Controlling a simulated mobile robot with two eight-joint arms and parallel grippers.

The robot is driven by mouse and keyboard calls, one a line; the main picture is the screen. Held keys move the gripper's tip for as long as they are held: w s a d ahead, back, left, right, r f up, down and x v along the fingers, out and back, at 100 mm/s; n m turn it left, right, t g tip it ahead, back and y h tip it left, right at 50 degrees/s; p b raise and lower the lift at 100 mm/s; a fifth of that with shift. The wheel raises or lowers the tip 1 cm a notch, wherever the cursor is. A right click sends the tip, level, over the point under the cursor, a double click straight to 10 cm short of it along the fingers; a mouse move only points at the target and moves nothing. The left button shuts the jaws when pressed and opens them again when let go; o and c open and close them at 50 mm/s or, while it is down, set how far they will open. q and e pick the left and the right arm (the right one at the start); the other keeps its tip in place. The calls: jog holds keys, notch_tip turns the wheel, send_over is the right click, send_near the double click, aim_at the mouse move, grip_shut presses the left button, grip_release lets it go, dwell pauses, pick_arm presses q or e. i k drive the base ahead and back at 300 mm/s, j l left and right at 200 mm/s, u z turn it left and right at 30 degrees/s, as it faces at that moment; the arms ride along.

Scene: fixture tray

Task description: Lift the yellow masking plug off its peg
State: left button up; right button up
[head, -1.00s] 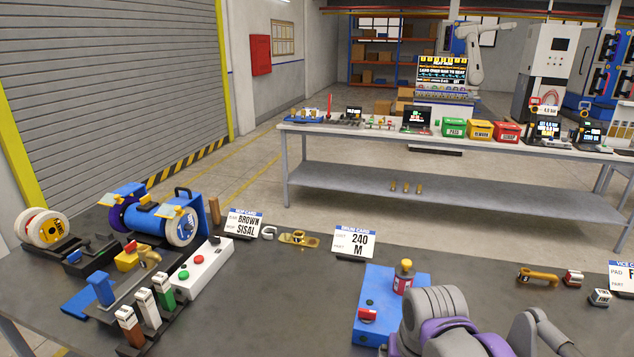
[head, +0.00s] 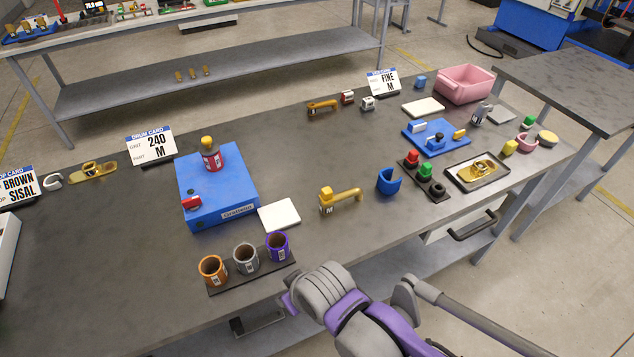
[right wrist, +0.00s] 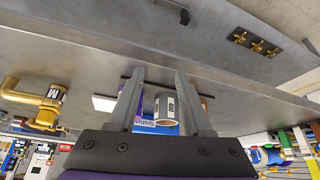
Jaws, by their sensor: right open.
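Two small yellow pieces could be the masking plug, and I cannot tell which. One yellow piece (head: 459,134) is at the right of a blue plate (head: 432,148) in the head view. A larger yellow piece (head: 509,147) stands near the table's right edge. A dark strip (head: 438,196) carries a red plug (head: 411,158), a green plug (head: 424,171) and a black ring. My right gripper (right wrist: 160,75) is open and empty in its wrist view, far from these; the head view shows my arm at the table's front edge. My left gripper is out of view.
Orange, grey (head: 246,258) and purple cups stand near my right arm. A yellow-brown elbow fitting (head: 345,199), blue cup (head: 388,182) and brass part in a tray (head: 452,181) lie toward the plugs. A pink bin (head: 466,86) is behind.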

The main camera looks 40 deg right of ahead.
aim_at(326, 196)
jog(key=k+z, duration=0.1)
jog(key=z, duration=1.4)
